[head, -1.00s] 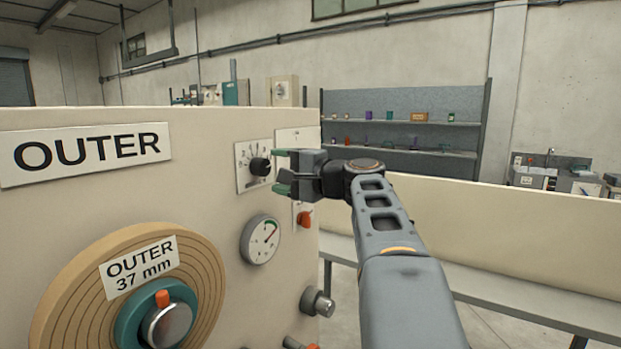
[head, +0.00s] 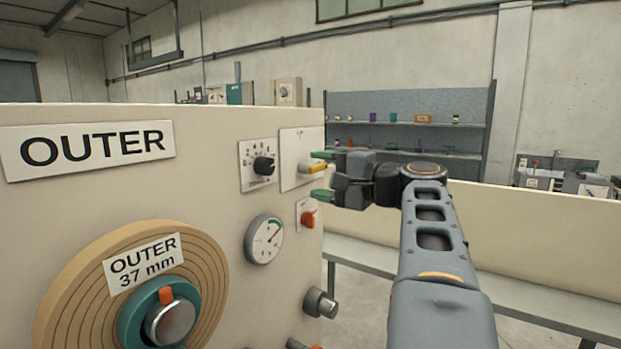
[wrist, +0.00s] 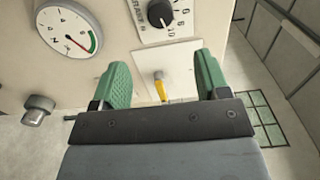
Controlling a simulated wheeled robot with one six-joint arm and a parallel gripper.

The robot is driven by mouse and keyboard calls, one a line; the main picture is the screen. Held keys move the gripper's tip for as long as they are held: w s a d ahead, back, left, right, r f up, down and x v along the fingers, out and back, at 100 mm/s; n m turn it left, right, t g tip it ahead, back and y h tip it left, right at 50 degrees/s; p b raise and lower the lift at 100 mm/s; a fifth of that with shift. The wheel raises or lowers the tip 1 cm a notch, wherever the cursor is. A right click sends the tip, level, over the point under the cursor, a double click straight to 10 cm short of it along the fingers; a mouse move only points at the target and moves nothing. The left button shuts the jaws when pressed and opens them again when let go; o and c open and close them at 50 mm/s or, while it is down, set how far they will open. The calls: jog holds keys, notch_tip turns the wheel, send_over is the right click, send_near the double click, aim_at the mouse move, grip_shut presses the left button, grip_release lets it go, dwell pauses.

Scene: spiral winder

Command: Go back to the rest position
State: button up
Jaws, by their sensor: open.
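My gripper (head: 322,175) is open and empty, with green-tipped fingers pointing left toward the machine panel (head: 215,215). In the head view it is in front of the panel's right edge, close to a yellow-tipped lever (head: 314,167) on a white plate. In the wrist view the yellow lever (wrist: 160,88) shows between the two spread fingers, beyond them. I cannot tell the exact gap. The black dial knob (head: 264,166) sits left of the gripper, apart from it, and also shows in the wrist view (wrist: 160,14).
A round gauge (head: 264,239), an orange switch (head: 309,219) and a protruding metal knob (head: 320,303) are on the panel below. The large OUTER 37 mm roll (head: 75,275) is at lower left. A cream barrier (head: 540,235) runs to the right. Shelves (head: 410,130) stand behind.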

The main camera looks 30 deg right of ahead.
notch_tip(320, 180, down, 19)
jog(key=s+n+g+h+p, duration=0.1)
jog(key=g+h+p, duration=0.2)
jog(key=g+h, duration=0.35)
jog(key=s+a+f+n+g+p, duration=0.2)
jog(key=s+a+n+g+p, duration=0.1)
jog(key=a, duration=0.5)
jog(key=s+a+f+n+g+p, duration=0.3)
jog(key=s+a+n+p, duration=0.2)
jog(key=a+n+p, duration=0.2)
jog(key=shift+s+a+f+n+h, duration=0.25)
jog(key=shift+s+a+n+h, duration=0.2)
jog(key=shift+n, duration=0.75)
